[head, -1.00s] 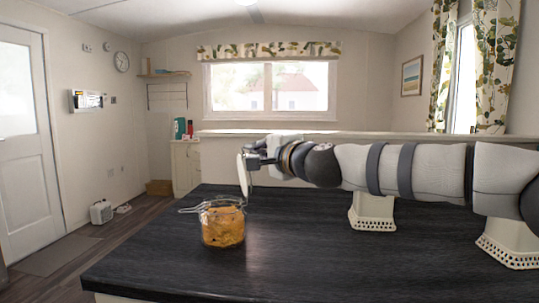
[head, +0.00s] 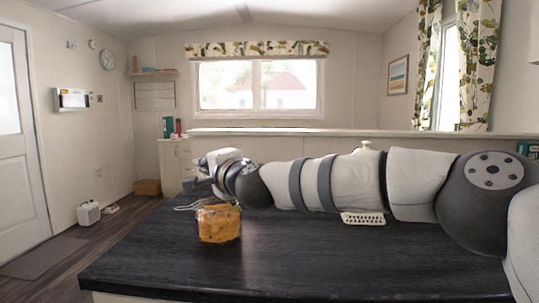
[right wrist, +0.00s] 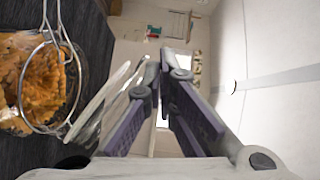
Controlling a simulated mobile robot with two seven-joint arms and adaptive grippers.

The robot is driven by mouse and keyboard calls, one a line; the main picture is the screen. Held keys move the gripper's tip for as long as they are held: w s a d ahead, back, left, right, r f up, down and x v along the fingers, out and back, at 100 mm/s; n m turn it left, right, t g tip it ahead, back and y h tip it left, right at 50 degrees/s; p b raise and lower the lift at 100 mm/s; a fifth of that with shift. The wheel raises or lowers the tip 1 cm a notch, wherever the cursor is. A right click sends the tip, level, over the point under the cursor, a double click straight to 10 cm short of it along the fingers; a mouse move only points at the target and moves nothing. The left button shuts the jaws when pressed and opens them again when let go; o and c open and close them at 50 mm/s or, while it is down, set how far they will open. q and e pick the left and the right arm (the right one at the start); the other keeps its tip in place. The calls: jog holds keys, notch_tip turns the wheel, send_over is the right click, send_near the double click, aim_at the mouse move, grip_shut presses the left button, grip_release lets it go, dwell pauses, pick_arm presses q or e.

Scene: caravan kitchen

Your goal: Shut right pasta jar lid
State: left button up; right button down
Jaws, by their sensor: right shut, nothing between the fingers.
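The pasta jar (head: 219,225) is clear glass with orange pasta inside and stands on the dark counter. Its wire bail sticks out to the left in the head view. In the right wrist view the jar (right wrist: 45,85) shows its open mouth and wire loop. The glass lid (right wrist: 100,105) is raised off the mouth, seen nearly edge-on beside my fingers; whether they touch it I cannot tell. In the head view my arm hides the lid. My right gripper (head: 199,170), also in the wrist view (right wrist: 161,68), is shut and empty, just above and behind the jar. My left gripper is out of view.
A white perforated container (head: 363,219) stands on the counter (head: 300,265), partly hidden behind my right arm. The counter in front of the jar is clear. A low ledge (head: 400,134) runs behind the counter.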

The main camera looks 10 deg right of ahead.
jog(key=shift+s+a+f+n, duration=0.2)
jog(key=shift+a+f+n, duration=0.2)
jog(key=shift+a+f, duration=0.8)
jog(key=shift+f, duration=0.3)
jog(key=shift+s+a+f+n+g, duration=0.15)
jog(key=shift+a+f+n+g, duration=0.2)
jog(key=shift+f+n, duration=0.4)
